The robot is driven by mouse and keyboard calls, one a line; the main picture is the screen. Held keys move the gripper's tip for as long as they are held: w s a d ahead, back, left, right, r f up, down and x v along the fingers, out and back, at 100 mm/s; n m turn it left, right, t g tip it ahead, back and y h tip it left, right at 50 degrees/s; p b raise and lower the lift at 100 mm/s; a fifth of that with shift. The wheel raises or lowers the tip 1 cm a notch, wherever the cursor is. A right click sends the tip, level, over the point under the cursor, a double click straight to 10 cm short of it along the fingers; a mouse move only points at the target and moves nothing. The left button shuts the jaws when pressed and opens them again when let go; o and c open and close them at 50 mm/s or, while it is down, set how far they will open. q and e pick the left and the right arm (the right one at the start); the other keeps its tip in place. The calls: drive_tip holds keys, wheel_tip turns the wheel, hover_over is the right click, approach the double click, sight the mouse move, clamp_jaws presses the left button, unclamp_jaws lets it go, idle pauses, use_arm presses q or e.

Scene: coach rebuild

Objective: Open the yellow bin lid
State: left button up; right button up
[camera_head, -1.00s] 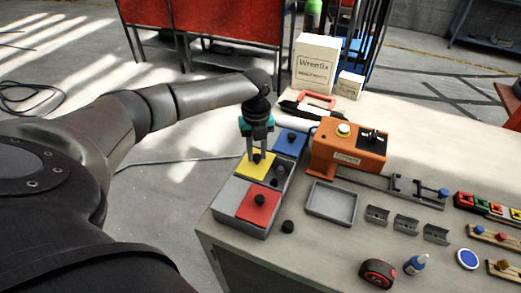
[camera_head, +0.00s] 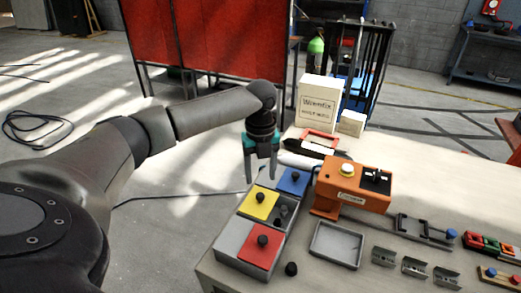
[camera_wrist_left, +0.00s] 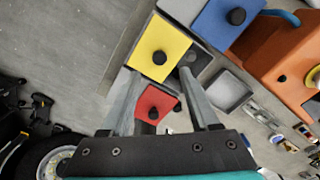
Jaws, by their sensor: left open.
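The yellow lid (camera_head: 254,209) is a square plate with a black knob. It lies on the left part of a grey bin box (camera_head: 231,234), with the red lid (camera_head: 254,252) in front and the blue lid (camera_head: 296,186) behind. The yellow lid also shows in the left wrist view (camera_wrist_left: 148,42), beyond the fingertips. My left gripper (camera_head: 261,177) is open and empty, its fingers pointing down, raised above the yellow lid and apart from its knob. My right gripper is not in view.
An uncovered compartment with a dark knob-like thing (camera_head: 283,210) is right of the yellow lid. An orange machine (camera_head: 352,188) and a grey tray (camera_head: 336,264) stand to the right. A loose black knob (camera_head: 291,269) lies on the bench beside the box.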

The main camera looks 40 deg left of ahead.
use_arm(q)
wheel_tip(320, 180, up, 8)
drive_tip(key=shift+r, duration=0.2)
idle(0.6)
